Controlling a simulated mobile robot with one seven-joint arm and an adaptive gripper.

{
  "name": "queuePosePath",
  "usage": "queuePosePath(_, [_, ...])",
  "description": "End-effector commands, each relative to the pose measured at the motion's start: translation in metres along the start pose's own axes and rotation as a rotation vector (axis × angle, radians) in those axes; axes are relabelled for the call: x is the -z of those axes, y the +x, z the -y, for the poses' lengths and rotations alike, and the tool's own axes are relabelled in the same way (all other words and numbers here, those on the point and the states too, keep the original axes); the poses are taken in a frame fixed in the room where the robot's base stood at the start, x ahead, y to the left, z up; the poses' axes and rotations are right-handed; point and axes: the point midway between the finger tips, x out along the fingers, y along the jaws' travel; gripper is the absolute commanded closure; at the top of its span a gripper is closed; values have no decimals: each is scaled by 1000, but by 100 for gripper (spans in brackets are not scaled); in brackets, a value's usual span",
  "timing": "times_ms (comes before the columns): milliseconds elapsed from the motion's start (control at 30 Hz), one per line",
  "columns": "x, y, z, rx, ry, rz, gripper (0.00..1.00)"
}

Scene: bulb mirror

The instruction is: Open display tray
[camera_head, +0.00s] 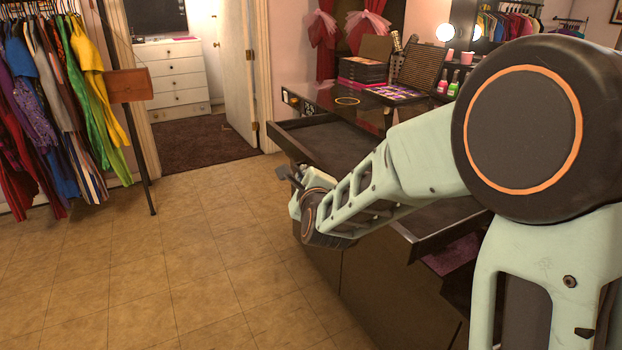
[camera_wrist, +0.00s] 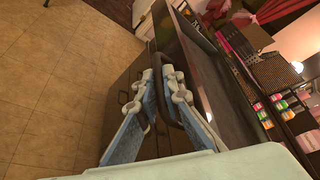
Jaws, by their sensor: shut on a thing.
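The display tray (camera_head: 352,142) is a wide, shallow, dark drawer-like tray at the front of the black vanity (camera_head: 375,285). It stands out from the vanity, with its dark inside and left side wall showing. My gripper (camera_head: 287,177) is at the tray's front, below the front rim. In the wrist view, the two fingers of my gripper (camera_wrist: 160,78) are shut on a dark handle (camera_wrist: 159,62) at the tray's front. The tray (camera_wrist: 218,88) also shows there, just right of the fingers. My arm hides the middle of the tray in the head view.
Stacked boxes (camera_head: 362,71), a purple palette (camera_head: 398,91) and several bottles (camera_head: 448,84) stand on the vanity top. A clothes rack (camera_head: 70,90) is at the left. The tiled floor (camera_head: 180,240) in front is clear. A door (camera_head: 236,75) stands open at the back.

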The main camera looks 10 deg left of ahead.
Motion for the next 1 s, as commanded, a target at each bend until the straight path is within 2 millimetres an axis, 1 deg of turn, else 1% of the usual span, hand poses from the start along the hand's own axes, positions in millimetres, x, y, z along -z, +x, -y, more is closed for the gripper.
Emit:
queuePosePath(33, [-1, -1, -3, -3, 0, 0, 100])
queuePosePath(533, [-3, -2, -3, -2, -1, 0, 100])
queuePosePath(567, [-3, -2, -3, -2, -1, 0, 90])
queuePosePath(600, [-3, -2, -3, -2, 0, 0, 86])
queuePosePath(633, [-3, -2, -3, -2, 0, 0, 85])
queuePosePath(867, [-3, -2, -3, -1, 0, 0, 85])
queuePosePath(1000, [-4, -7, -2, 1, 0, 0, 85])
